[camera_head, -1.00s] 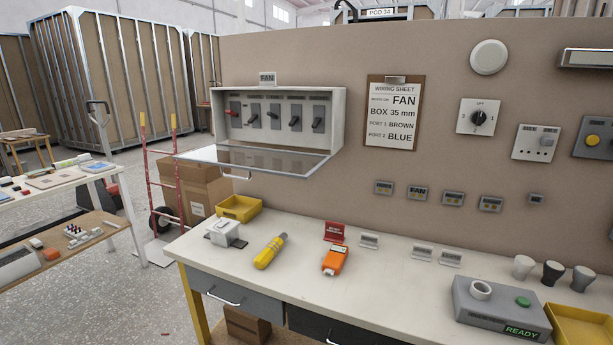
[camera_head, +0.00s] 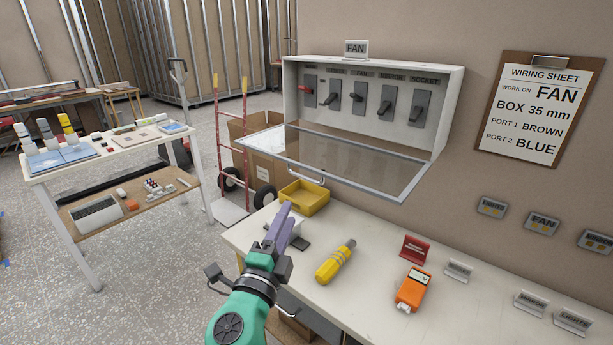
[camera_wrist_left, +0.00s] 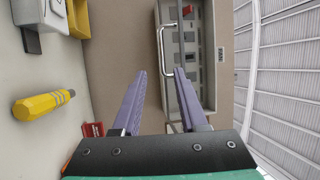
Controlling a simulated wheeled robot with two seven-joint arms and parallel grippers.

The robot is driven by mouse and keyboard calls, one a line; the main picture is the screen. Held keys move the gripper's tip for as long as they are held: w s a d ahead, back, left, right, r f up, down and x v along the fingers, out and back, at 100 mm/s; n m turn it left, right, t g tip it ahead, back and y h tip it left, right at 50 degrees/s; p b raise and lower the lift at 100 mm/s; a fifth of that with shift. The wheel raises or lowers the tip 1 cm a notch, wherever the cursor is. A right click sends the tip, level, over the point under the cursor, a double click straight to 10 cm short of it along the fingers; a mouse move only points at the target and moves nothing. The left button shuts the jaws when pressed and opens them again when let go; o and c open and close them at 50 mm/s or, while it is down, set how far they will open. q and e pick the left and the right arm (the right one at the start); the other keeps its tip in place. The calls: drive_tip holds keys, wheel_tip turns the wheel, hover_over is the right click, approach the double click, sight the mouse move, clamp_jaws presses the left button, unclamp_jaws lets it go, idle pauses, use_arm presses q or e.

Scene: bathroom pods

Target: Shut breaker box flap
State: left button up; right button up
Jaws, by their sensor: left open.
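The breaker box (camera_head: 372,72) is on the wall, with a row of several switches inside. Its clear flap (camera_head: 340,160) with a grey frame hangs open, sticking out from the box's lower edge. A handle (camera_head: 294,170) is on the flap's front edge; the handle also shows in the left wrist view (camera_wrist_left: 163,52). My left gripper (camera_head: 284,215) is below and in front of the flap, apart from it, over the bench's left end. In the left wrist view its two purple fingers (camera_wrist_left: 160,85) are spread with nothing between them. My right gripper is not in view.
The bench (camera_head: 375,255) below holds a yellow tray (camera_head: 305,198), a yellow screwdriver-like tool (camera_head: 335,262), an orange meter (camera_head: 412,290) and a red sign (camera_head: 415,248). A hand truck (camera_head: 232,150) with boxes stands behind. A wiring sheet (camera_head: 538,110) hangs at right.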

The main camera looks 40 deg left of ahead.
use_arm(q)
drive_tip(key=p, duration=0.3)
approach(305, 178)
drive_tip(key=r+x, duration=0.1)
drive_tip(key=x, duration=0.4)
drive_tip(key=p+x, duration=0.1)
drive_tip(key=x, duration=0.2)
drive_tip(key=f+p+x, duration=0.1)
drive_tip(key=x, duration=0.1)
drive_tip(key=shift+w+a, duration=0.15)
drive_tip(key=shift+w, duration=0.1)
drive_tip(key=shift+f, duration=0.1)
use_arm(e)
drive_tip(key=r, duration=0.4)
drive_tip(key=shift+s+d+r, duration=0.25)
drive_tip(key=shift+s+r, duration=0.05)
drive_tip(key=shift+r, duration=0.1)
use_arm(q)
drive_tip(key=shift+c, duration=0.6)
clamp_jaws()
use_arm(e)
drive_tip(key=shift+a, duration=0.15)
use_arm(q)
drive_tip(key=shift+f, duration=0.1)
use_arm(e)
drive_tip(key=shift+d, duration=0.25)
